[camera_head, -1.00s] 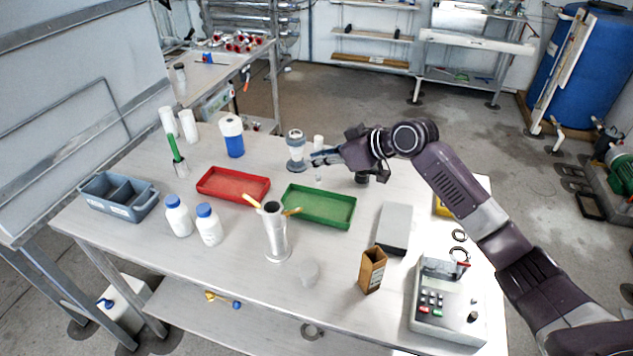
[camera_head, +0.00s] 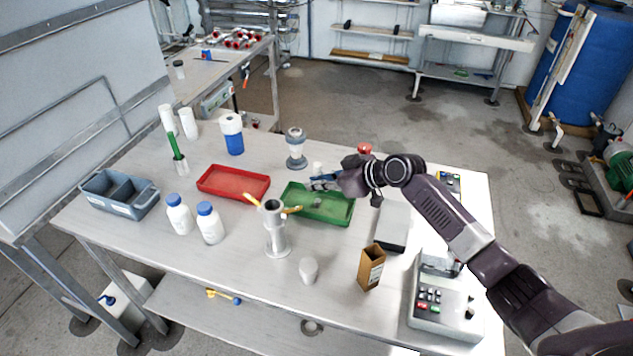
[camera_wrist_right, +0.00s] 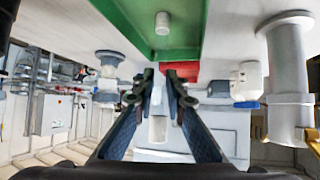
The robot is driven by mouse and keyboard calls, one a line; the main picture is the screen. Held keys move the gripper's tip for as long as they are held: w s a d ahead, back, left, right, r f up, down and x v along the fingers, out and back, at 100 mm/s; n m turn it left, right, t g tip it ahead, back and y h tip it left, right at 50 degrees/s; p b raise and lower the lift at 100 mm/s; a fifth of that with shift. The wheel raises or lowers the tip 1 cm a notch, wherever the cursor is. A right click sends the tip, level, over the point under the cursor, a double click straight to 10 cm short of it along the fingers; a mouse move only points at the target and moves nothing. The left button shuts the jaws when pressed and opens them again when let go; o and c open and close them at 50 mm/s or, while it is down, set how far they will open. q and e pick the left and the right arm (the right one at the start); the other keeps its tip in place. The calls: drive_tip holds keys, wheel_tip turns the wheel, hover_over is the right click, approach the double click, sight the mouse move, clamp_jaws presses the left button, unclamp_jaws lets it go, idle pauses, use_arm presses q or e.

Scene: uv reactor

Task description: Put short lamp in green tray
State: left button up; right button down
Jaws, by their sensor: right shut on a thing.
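The short lamp (camera_head: 317,168) is upright in my right gripper (camera_head: 322,182). Its pale upper end shows above the fingers and its grey lower end below them. The right gripper is shut on its middle, which the fingers mostly hide. The lamp is over the green tray (camera_head: 335,216), with its lower end in front of the tray's inside; I cannot tell if it touches the bottom. In the right wrist view, the fingers (camera_wrist_right: 158,100) close around the lamp, with one pale end (camera_wrist_right: 157,130) near and the green tray (camera_wrist_right: 150,45) beyond. My left gripper is not in view.
A red tray (camera_head: 233,184) lies left of the green tray. A metal cylinder with yellow handles (camera_head: 276,235) stands in front. A grey-white lidded jar (camera_head: 296,148) stands behind. White bottles (camera_head: 180,213), a grey box (camera_head: 393,226), a brown box (camera_head: 371,267) and a keypad device (camera_head: 443,303) stand around.

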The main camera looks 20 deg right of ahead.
drive_tip(key=c, duration=2)
unclamp_jaws()
drive_tip(key=shift+o, duration=0.2)
drive_tip(key=shift+r, duration=0.1)
drive_tip(key=b+v, duration=0.1)
drive_tip(key=v, duration=1.1)
drive_tip(key=shift+b, duration=0.35)
